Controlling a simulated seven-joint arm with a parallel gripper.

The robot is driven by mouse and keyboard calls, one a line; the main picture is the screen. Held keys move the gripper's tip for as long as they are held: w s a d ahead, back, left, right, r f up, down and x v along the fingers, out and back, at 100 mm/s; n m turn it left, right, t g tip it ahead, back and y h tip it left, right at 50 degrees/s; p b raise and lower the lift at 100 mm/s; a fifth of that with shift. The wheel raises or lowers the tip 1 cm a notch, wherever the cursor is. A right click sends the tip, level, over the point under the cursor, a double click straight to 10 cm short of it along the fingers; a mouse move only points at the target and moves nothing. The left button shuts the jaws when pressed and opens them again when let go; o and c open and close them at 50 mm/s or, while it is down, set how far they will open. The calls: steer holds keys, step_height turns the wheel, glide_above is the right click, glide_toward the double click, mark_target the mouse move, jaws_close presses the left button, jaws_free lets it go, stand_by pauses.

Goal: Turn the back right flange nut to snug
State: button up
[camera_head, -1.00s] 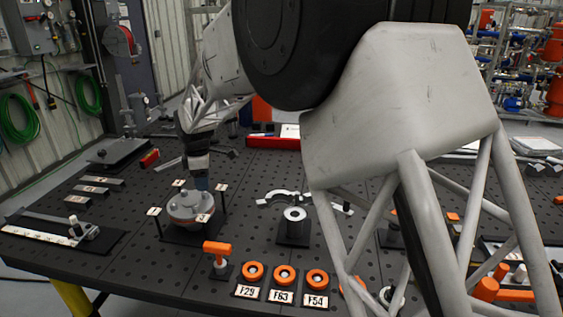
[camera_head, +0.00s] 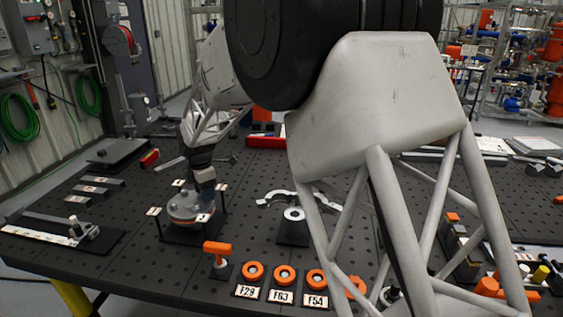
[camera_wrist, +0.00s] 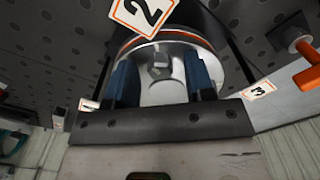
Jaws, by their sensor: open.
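The round grey flange (camera_head: 186,212) with an orange edge sits on a dark base at the left of the table, with small number tags on posts around it. My gripper (camera_head: 205,184) points down over its back right side. In the wrist view, my gripper's two blue fingers (camera_wrist: 161,78) are apart over the flange (camera_wrist: 163,92). A small grey nut-like piece (camera_wrist: 160,62) shows between them, with a gap on each side. I cannot tell whether it is the back right nut. The other nuts are hidden or too small to tell.
Tag 2 (camera_wrist: 140,12) and tag 3 (camera_wrist: 258,90) stand close to the fingers. An orange-handled tool (camera_head: 216,250) stands in front of the flange, beside orange rings (camera_head: 284,273) with labels. A grey cylinder (camera_head: 293,216) on a stand is to the right. My arm hides the table's middle right.

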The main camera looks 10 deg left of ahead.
steer(key=n, duration=0.2)
steer(key=shift+n, duration=0.4)
steer(key=r, duration=0.8)
steer(key=shift+d+r, duration=0.1)
steer(key=shift+d, duration=0.2)
steer(key=s+d+r+m, duration=0.2)
steer(key=d+m, duration=0.1)
steer(key=d, duration=0.5)
steer(key=s+d+r+m, duration=0.2)
steer(key=d+r+m, duration=0.1)
steer(key=d, duration=0.5)
steer(key=s+d+r+m, duration=0.2)
steer(key=d+m, duration=0.2)
steer(key=d, duration=0.4)
steer(key=shift+d+r+t, duration=0.3)
steer(key=shift+d+t, duration=0.05)
steer(key=shift+t, duration=0.05)
steer(key=w+a+f+n, duration=0.2)
steer(key=a+n, duration=0.1)
steer(key=a, duration=0.5)
steer(key=w+a+f+n, duration=0.2)
steer(key=a+f+n, duration=0.1)
steer(key=a, duration=0.6)
steer(key=w+a+f+n, duration=0.2)
steer(key=a+f+n, duration=0.1)
steer(key=a, duration=0.5)
steer(key=shift+a+n+g, duration=0.15)
steer(key=shift+n+g, duration=0.25)
steer(key=shift+n, duration=0.1)
